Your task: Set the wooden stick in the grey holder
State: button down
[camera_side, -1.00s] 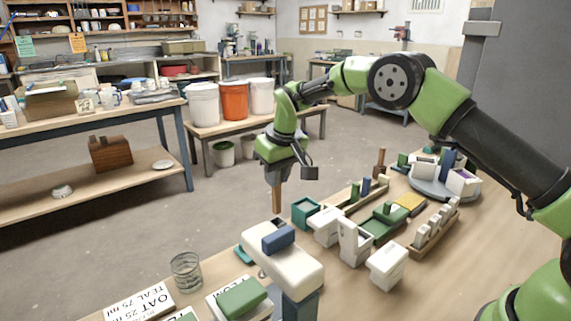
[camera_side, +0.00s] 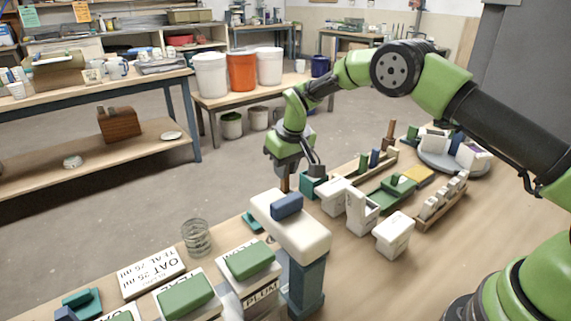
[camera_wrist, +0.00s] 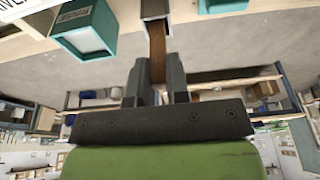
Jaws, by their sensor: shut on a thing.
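My gripper (camera_side: 287,172) is shut on the wooden stick (camera_side: 286,184), a brown bar that points down and looks upright. In the wrist view, the stick (camera_wrist: 157,55) runs out from between my two fingers (camera_wrist: 158,88). Its far end meets the grey holder (camera_wrist: 146,10), a small square-mouthed piece at the top edge of the view. The end appears at or just inside the mouth; I cannot tell how deep. In the side view, the stick's lower end and the holder are hidden behind a white block.
The white block with a blue piece (camera_side: 290,228) stands in front of my gripper. A teal box (camera_side: 312,184) is close on the right; it also shows in the wrist view (camera_wrist: 88,32). White dispensers (camera_side: 361,210) stand further right. A glass (camera_side: 196,238) is at left.

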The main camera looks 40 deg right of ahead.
jog(key=shift+f, duration=0.3)
dwell(0.5)
jog(key=c, duration=1)
grip_release()
jog(key=shift+r, duration=0.1)
jog(key=shift+w+r+v, duration=0.1)
jog(key=shift+w+v, duration=0.15)
jog(key=shift+v, duration=0.85)
jog(key=shift+w+r+v, duration=0.1)
jog(key=shift+w+v, duration=0.2)
jog(key=shift+v, duration=0.85)
jog(key=shift+w+v, duration=0.25)
jog(key=shift+v, duration=0.85)
